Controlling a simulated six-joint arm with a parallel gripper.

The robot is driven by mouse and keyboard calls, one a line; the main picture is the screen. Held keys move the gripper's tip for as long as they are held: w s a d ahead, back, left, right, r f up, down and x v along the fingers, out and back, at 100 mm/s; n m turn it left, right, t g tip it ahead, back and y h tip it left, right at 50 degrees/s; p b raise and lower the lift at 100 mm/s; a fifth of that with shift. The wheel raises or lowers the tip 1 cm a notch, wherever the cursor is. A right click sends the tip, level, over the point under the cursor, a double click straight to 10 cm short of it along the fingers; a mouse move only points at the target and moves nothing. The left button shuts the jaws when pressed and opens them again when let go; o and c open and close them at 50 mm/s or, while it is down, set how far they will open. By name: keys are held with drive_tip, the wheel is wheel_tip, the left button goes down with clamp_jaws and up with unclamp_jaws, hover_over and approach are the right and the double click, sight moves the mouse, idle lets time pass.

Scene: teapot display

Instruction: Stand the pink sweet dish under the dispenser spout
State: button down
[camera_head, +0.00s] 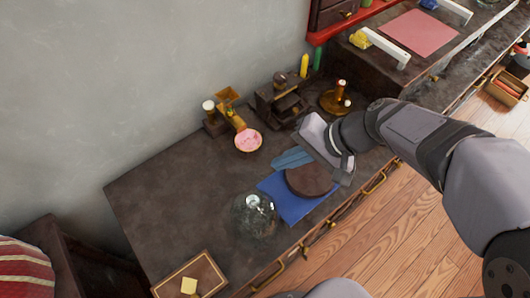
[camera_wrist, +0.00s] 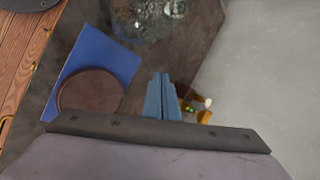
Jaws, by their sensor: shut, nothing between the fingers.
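The pink sweet dish (camera_head: 248,140), round with a gold rim, stands upright on the dark counter. It sits at the front end of the yellow spout (camera_head: 236,121) of the small brown dispenser (camera_head: 217,124). From this angle the spout tip meets the dish's back rim; I cannot tell exactly how far it reaches over it. My gripper (camera_head: 279,164) is apart from the dish, to its right and nearer the front, over a blue mat. Its blue fingers are shut and empty in the wrist view (camera_wrist: 162,76). There the dispenser (camera_wrist: 196,106) shows partly; the dish is hidden.
A brown round disc (camera_head: 310,180) lies on the blue mat (camera_head: 286,206). A glass vessel (camera_head: 254,214) stands front left. A brown machine (camera_head: 279,101) and a round stand (camera_head: 333,103) are right of the dish. The counter's left part is clear.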

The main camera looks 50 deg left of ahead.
drive_tip(key=w+f+m+t+y, duration=0.1)
drive_tip(key=m, duration=0.6)
drive_tip(key=w+f+m+t+y, duration=0.1)
drive_tip(key=f+m, duration=0.1)
drive_tip(key=m, duration=0.5)
drive_tip(key=w+f+m+t+y, duration=0.1)
drive_tip(key=f+m, duration=0.1)
drive_tip(key=m, duration=0.5)
drive_tip(key=shift+d+t, duration=0.1)
drive_tip(key=shift+t, duration=0.3)
drive_tip(key=shift+w+d+f+m, duration=0.1)
drive_tip(key=shift+w+m, duration=0.2)
drive_tip(key=shift+m, duration=0.8)
drive_tip(key=b+x, duration=0.2)
drive_tip(key=x, duration=0.8)
drive_tip(key=shift+f, duration=0.15)
drive_tip(key=shift+a+r+p, duration=0.2)
drive_tip(key=shift+a+p, duration=0.4)
drive_tip(key=shift+a, duration=1.4)
